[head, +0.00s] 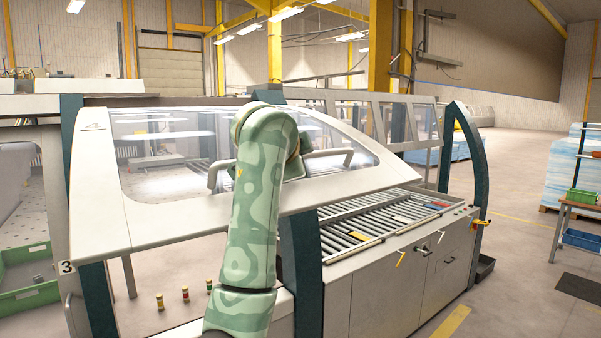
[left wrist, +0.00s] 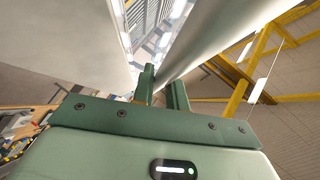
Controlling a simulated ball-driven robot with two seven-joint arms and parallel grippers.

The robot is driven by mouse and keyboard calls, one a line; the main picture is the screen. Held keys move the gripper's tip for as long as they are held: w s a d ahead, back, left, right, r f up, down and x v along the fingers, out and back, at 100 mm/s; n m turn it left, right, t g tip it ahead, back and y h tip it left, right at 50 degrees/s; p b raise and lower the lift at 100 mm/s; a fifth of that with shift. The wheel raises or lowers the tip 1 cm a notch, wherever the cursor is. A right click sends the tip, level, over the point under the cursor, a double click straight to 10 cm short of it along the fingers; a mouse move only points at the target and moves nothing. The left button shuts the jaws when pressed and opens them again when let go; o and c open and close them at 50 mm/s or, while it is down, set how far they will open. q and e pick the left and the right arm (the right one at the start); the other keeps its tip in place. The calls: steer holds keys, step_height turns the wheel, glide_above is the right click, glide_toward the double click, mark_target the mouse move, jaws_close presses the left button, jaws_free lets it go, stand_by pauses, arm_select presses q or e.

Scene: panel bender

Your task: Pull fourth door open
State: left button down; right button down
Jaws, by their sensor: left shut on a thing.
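The door is a wide, light grey sloping panel (head: 160,222) with clear windows, seen across the middle of the head view. A long grey bar handle (head: 326,153) runs along its front; my left arm hides its middle. The handle also shows close up in the left wrist view (left wrist: 205,42). My left gripper (left wrist: 163,88) is shut on the handle, with a green finger on each side of the bar. In the head view my arm hides the fingertips. How far the door stands open I cannot tell. My right gripper is not in view.
A roller table (head: 345,243) with small coloured parts lies below the door's right side. Dark teal posts (head: 300,265) flank the machine. A green crate (head: 28,300) stands at far left. Open floor (head: 520,270) lies on the right, before a small rack with bins (head: 580,240).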

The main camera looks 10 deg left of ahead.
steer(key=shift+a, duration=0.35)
arm_select(q)
steer(key=c, duration=1.5)
jaws_free()
steer(key=shift+o, duration=0.5)
steer(key=shift+w+a+f, duration=0.1)
steer(key=shift+w+a, duration=0.05)
steer(key=shift+w, duration=0.05)
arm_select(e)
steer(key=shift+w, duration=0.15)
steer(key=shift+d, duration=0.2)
